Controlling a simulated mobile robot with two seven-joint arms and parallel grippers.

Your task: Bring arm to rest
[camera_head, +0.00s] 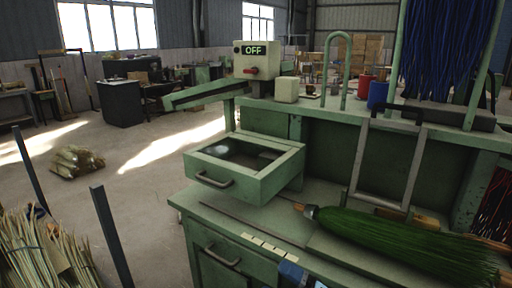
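Neither of my grippers shows in the head view. A green winding machine stands on the bench, with a pale control box (257,60) that reads "OFF" and has a red knob on its front. A long green arm (205,94) reaches out to the left from below the box, sloping slightly down toward its free end. A green broom head (395,238) of bristles lies on its side on the worktop at the lower right.
A green drawer (245,168) stands open toward me. A metal frame (388,165) stands upright on the worktop. Blue strands (445,50) hang at the upper right. Straw bundles (40,250) stand between dark posts at lower left. Open floor (130,195) lies left of the bench.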

